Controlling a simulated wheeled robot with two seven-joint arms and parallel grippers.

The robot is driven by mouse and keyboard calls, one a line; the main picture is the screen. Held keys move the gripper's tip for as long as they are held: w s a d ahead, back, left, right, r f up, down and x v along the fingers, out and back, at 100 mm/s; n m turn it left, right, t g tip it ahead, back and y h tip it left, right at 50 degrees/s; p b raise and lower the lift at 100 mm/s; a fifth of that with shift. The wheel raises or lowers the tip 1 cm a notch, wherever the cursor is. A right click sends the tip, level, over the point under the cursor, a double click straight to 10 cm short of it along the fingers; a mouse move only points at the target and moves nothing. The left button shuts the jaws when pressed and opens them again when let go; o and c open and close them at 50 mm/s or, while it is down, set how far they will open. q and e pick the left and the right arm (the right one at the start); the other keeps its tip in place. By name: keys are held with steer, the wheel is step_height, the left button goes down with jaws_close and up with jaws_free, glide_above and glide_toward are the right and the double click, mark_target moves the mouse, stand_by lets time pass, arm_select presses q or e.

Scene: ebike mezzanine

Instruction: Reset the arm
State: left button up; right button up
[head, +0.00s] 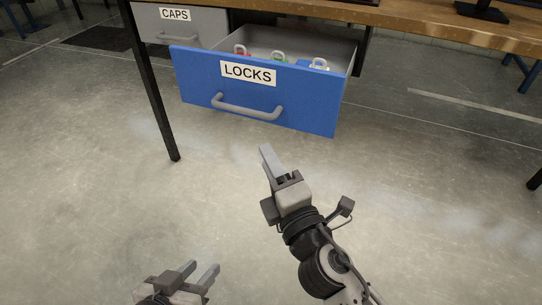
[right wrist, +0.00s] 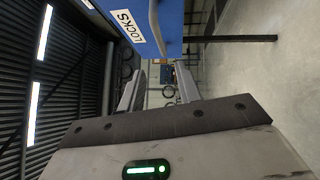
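My right gripper (head: 267,153) is in front of and below the blue drawer (head: 195,80) labelled LOCKS, apart from its grey handle (head: 245,109). In the head view its fingers overlap. The right wrist view shows the right gripper (right wrist: 159,84) with its two fingers apart and nothing between them. The blue drawer also shows at the top of the right wrist view (right wrist: 172,20). My left gripper (head: 200,268) is low at the bottom edge of the head view, open and empty, over the floor.
A dark bench leg (head: 155,100) stands at the left. The floor in front is clear.

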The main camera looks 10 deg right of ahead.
arm_select(q)
steer(key=shift+s+d, duration=0.1)
steer(key=shift+s, duration=0.15)
arm_select(e)
steer(key=shift+s+d+f, duration=0.1)
steer(key=shift+s, duration=0.45)
arm_select(q)
steer(key=shift+w+r, duration=0.1)
steer(key=shift+w, duration=0.1)
